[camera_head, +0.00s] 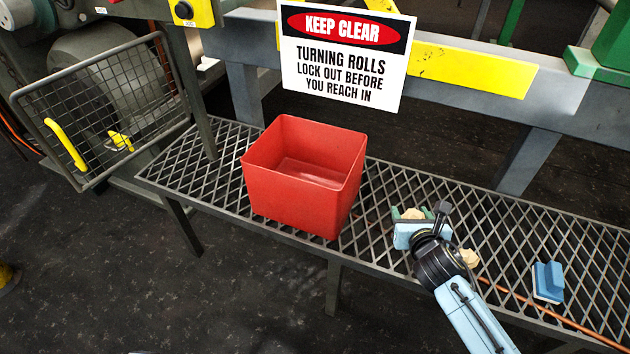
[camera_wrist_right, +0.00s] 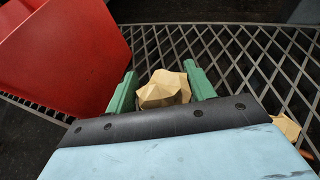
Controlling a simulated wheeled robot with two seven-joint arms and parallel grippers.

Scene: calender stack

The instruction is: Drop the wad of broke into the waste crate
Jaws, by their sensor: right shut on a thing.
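The wad of broke (camera_head: 412,214) is a crumpled tan lump. My right gripper (camera_head: 413,215) is shut on it, and in the right wrist view the wad (camera_wrist_right: 164,90) sits between the two green fingers (camera_wrist_right: 161,90). The waste crate (camera_head: 300,190) is a red open box on the grating, to the left of my right gripper. Its inside looks empty in the head view. The crate wall (camera_wrist_right: 70,55) also shows at the left of the right wrist view. My left gripper is not in view.
A second tan wad (camera_head: 468,257) lies beside my right wrist, also in the right wrist view (camera_wrist_right: 287,127). A blue block-like object (camera_head: 548,281) and a copper-coloured rod (camera_head: 535,302) are on the grating at right. A warning sign (camera_head: 345,55) hangs behind the crate. A mesh guard (camera_head: 105,110) stands at left.

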